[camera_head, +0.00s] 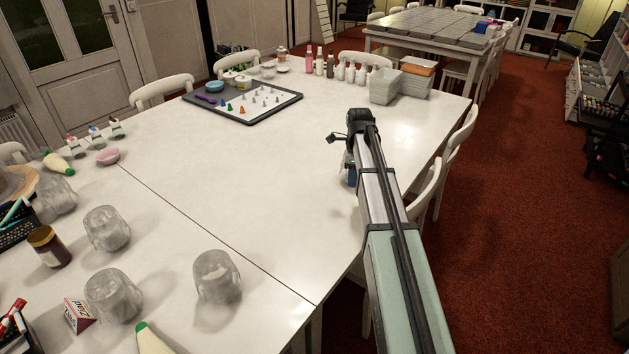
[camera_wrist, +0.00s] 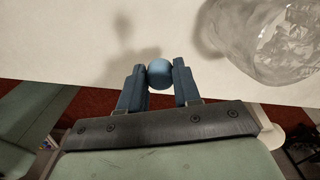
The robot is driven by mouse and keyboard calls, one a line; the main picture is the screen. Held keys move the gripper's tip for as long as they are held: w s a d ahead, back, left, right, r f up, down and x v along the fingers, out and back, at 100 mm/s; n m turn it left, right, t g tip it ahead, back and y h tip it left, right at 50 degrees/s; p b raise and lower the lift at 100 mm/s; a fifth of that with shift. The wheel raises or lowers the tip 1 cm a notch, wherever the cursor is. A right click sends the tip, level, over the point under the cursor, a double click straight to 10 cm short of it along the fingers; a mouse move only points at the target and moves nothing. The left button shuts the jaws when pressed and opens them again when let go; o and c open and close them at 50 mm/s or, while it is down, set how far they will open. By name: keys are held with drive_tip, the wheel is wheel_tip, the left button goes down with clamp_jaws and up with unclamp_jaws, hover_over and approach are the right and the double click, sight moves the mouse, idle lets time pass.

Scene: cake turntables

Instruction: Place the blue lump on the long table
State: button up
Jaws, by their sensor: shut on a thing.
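The blue lump (camera_wrist: 160,74) is a small round ball held between the two blue fingertips of my gripper (camera_wrist: 159,80) in the wrist view. My gripper is shut on it. In the head view my gripper (camera_head: 350,170) is at the right side of the long white table (camera_head: 270,165), largely hidden by my arm, and the lump cannot be made out there. In the wrist view the lump shows against the white table top (camera_wrist: 120,45), near its edge. I cannot tell the height of the lump above the table.
Clear plastic-looking jars (camera_head: 217,275) stand at the near left; one shows at the upper right of the wrist view (camera_wrist: 275,40). A dark tray (camera_head: 243,105) with small coloured pieces, bottles (camera_head: 320,63) and stacked containers (camera_head: 385,85) stand at the far end. The table's middle is clear.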

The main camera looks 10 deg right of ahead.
drive_tip(key=shift+r, duration=0.25)
drive_tip(key=shift+a, duration=0.2)
drive_tip(key=s+a+n, duration=0.4)
drive_tip(key=a+n, duration=0.1)
drive_tip(key=a, duration=1.5)
drive_tip(key=s+a+n, duration=0.5)
drive_tip(key=a+n, duration=0.1)
drive_tip(key=a, duration=1.5)
drive_tip(key=s+a+n, duration=0.5)
drive_tip(key=a, duration=1.5)
drive_tip(key=shift+s+a+r+n, duration=0.15)
drive_tip(key=shift+s+a+n, duration=0.1)
drive_tip(key=shift+a+n, duration=0.1)
